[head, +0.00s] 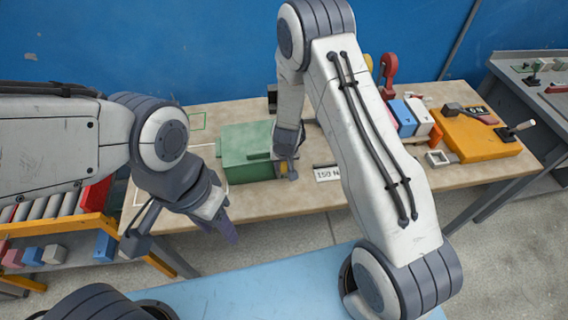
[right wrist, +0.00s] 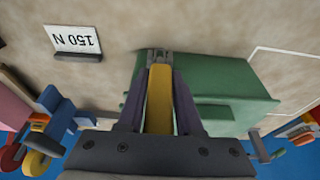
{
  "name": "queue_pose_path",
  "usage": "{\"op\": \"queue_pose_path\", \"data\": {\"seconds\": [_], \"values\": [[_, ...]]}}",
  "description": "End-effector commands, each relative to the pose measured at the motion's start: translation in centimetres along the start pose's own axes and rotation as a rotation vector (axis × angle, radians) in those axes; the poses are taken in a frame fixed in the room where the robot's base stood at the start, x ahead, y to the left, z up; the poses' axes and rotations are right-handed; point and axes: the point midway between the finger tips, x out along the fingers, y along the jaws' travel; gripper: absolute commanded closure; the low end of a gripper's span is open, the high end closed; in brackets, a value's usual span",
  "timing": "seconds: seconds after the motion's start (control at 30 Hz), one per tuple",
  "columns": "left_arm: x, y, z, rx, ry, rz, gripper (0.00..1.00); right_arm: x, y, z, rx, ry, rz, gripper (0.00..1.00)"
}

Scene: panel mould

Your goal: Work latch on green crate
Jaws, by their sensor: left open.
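The green crate (head: 246,150) stands on the workbench, its lid looking down. In the right wrist view the crate (right wrist: 215,85) lies behind and to the right of my fingers. The yellow latch lever (right wrist: 159,98) is on its side, with a grey metal fitting (right wrist: 158,55) at its far end. My right gripper (right wrist: 159,85) has one finger on each side of the lever and appears shut on it. In the head view this gripper (head: 288,168) is at the crate's right side, partly hidden by my arm. My left gripper (head: 226,226) is open and empty, off the bench's front edge.
A "150 N" card (head: 327,173) lies right of the crate. A roller rack (head: 60,205) is at left. The bench front is mostly clear.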

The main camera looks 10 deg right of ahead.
Motion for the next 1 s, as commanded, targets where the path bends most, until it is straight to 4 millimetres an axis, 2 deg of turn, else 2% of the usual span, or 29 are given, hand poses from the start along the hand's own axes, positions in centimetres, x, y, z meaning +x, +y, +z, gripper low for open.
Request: {"op": "queue_pose_path", "data": {"seconds": [0.07, 0.33, 0.47, 0.8, 1.0], "values": [[0.0, 0.0, 0.0, 0.000, 0.000, 0.000, 0.50, 0.0, -0.1, 0.0, -0.001, 0.000, 0.000, 0.40], [0.0, 0.0, 0.0, 0.000, 0.000, 0.000, 0.50, 0.0, 0.0, 0.0, 0.000, 0.001, 0.000, 0.40], [-0.4, 0.0, 0.0, 0.000, 0.000, 0.000, 0.50, -0.9, 0.0, -0.1, 0.000, 0.002, 0.000, 0.40], [-3.5, 0.3, -0.2, 0.005, 0.000, 0.000, 0.50, -7.7, 0.0, -0.2, 0.000, 0.002, 0.000, 0.40], [-4.8, 0.3, -0.3, 0.007, 0.000, 0.000, 0.50, -10.1, 0.0, -0.1, -0.001, 0.001, 0.000, 0.40]]}}
